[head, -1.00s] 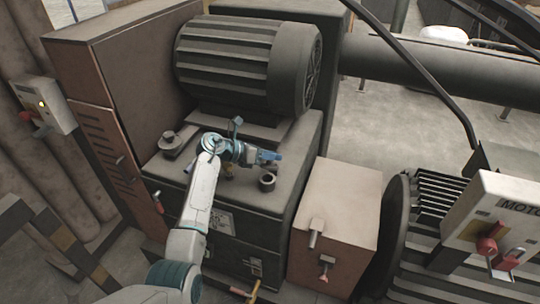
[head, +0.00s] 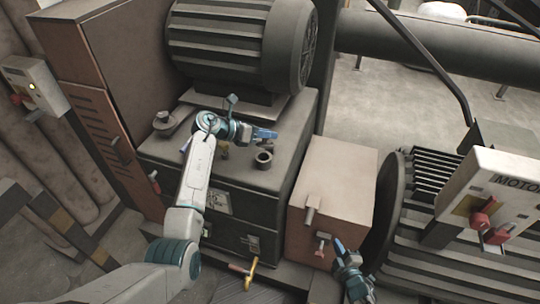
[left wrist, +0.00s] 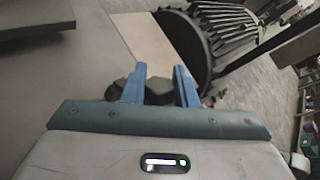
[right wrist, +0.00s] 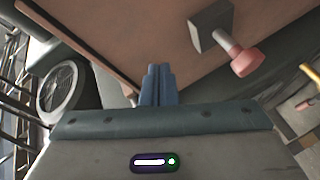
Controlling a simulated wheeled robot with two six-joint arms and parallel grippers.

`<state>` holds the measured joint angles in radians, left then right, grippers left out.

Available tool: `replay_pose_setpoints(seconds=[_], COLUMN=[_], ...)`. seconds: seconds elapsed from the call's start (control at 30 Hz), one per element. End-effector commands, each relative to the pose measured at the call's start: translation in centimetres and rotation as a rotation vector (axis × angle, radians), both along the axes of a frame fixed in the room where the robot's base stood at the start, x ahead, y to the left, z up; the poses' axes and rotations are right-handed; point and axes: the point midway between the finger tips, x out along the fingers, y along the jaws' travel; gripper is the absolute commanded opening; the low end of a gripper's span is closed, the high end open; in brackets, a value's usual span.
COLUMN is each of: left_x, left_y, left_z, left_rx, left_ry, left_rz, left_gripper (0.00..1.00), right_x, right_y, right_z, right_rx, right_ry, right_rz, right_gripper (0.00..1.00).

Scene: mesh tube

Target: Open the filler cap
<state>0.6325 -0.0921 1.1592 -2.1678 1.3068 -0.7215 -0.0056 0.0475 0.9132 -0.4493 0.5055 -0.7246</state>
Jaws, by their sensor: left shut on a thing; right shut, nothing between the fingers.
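My left gripper (head: 272,135) is over the top of the dark box (head: 230,176), just behind a short round neck (head: 264,159) with a dark open top. In the left wrist view its blue fingers (left wrist: 160,75) are shut on a dark piece (left wrist: 158,87), which looks like the filler cap; its shape is partly hidden. I cannot tell whether it touches the neck. My right gripper (head: 340,247) is low, in front of the tan box (head: 335,180). In the right wrist view its fingers (right wrist: 158,72) are together and empty.
A red-tipped handle (right wrist: 245,62) sticks out near my right gripper. A ribbed drum (head: 430,200) and switch box (head: 500,190) stand at right.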

Motion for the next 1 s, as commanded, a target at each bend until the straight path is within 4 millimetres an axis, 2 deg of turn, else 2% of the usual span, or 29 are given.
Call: replay_pose_setpoints(seconds=[0.03, 0.07, 0.1, 0.17, 0.2, 0.3, 0.4, 0.5, 0.6, 0.87, 1.0], left_x=[0.0, 0.0, 0.0, 0.0, 0.0, 0.0, 0.0, 0.0, 0.0, 0.0, 0.0], left_y=[0.0, 0.0, 0.0, 0.0, 0.0, 0.0, 0.0, 0.0, 0.0, 0.0, 0.0], left_z=[0.1, 0.1, 0.1, 0.1, 0.1, 0.0, 0.1, 0.1, 0.0, 0.1, 0.1], left_rx=[0.000, 0.000, 0.000, 0.000, 0.000, 0.000, 0.000, 0.000, 0.000, 0.000, 0.000], left_ry=[-0.002, -0.002, -0.002, -0.002, -0.002, -0.002, -0.002, -0.002, -0.002, -0.002, -0.002], left_rz=[0.001, 0.001, 0.001, 0.001, 0.001, 0.001, 0.001, 0.001, 0.001, 0.001, 0.001], left_gripper=[0.00, 0.00, 0.00, 0.00, 0.00, 0.00, 0.00, 0.00, 0.00, 0.00, 0.00], right_x=[2.8, 4.1, 5.7, 7.8, 8.9, 10.1, 10.8, 11.2, 11.3, 11.7, 12.7], right_y=[1.1, 1.9, 2.9, 4.7, 6.1, 9.2, 11.7, 13.6, 14.8, 16.5, 18.5], right_z=[3.8, 6.0, 9.1, 13.8, 16.8, 20.9, 24.0, 26.1, 27.3, 28.4, 28.9], right_rx=[-0.069, -0.117, -0.185, -0.295, -0.375, -0.526, -0.659, -0.768, -0.847, -0.917, -0.914], right_ry=[-0.128, -0.207, -0.317, -0.486, -0.597, -0.770, -0.913, -1.023, -1.095, -1.155, -1.155], right_rz=[0.059, 0.095, 0.141, 0.214, 0.271, 0.401, 0.518, 0.614, 0.685, 0.749, 0.747], right_gripper=[0.00, 0.00, 0.00, 0.00, 0.00, 0.00, 0.00, 0.00, 0.00, 0.00, 0.00])
